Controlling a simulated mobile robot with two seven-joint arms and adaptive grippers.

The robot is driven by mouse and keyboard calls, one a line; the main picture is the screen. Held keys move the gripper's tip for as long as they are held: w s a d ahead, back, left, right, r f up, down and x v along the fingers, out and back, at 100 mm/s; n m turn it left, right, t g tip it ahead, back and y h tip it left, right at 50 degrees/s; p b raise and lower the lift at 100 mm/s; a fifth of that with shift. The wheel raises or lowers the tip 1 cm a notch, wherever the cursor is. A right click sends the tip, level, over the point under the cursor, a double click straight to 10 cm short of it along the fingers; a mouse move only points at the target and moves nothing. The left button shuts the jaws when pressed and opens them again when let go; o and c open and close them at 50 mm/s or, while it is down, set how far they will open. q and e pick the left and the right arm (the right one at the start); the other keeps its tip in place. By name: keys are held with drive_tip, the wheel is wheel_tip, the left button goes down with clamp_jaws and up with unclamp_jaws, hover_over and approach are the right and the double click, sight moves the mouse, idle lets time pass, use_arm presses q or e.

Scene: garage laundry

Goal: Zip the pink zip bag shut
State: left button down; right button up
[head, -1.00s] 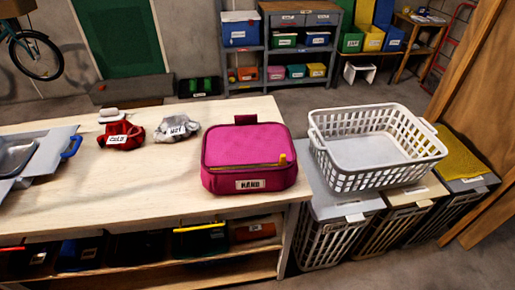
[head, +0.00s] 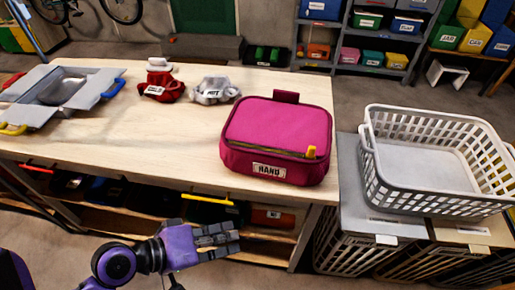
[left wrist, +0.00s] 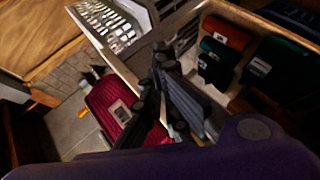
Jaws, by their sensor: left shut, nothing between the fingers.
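The pink zip bag (head: 277,125) stands on the wooden bench, with a label reading HAND on its front. Its zip runs along the upper front edge, with a yellow pull tab (head: 311,152) at the right end. I cannot tell how far the zip is closed. My left gripper (head: 238,236) is shut and empty, in front of the bench and lower in the picture than the bag, apart from it. In the left wrist view, its dark fingers (left wrist: 160,48) partly cover the pink bag (left wrist: 110,106). My right gripper is not in view.
A white laundry basket (head: 425,180) stands on bins right of the bench (head: 165,130). Red and grey cloth bundles (head: 215,91) lie left of the bag, and a grey open case (head: 50,100) lies further left. Bins fill the shelf under the bench top. The wood left of the bag is clear.

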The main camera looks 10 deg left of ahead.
sight(295, 155)
use_arm(q)
drive_tip(key=w+r+n+t+h, duration=0.4)
drive_tip(key=w+r, duration=0.7)
drive_tip(key=r, duration=0.5)
drive_tip(key=p+x, duration=0.1)
drive_tip(key=x, duration=0.2)
drive_tip(key=p+x, duration=0.1)
drive_tip(key=x, duration=0.2)
drive_tip(key=p+x, duration=0.1)
drive_tip(key=x, duration=0.2)
drive_tip(key=shift+w+d+r, duration=0.1)
drive_tip(key=shift+w+r, duration=0.15)
drive_tip(key=shift+w, duration=0.3)
drive_tip(key=d, duration=0.1)
drive_tip(key=d+p, duration=0.1)
drive_tip(key=d, duration=0.1)
drive_tip(key=shift+s+f, duration=0.15)
drive_tip(key=shift+s, duration=0.2)
drive_tip(key=shift+d+f, duration=0.2)
drive_tip(key=shift+d, duration=0.1)
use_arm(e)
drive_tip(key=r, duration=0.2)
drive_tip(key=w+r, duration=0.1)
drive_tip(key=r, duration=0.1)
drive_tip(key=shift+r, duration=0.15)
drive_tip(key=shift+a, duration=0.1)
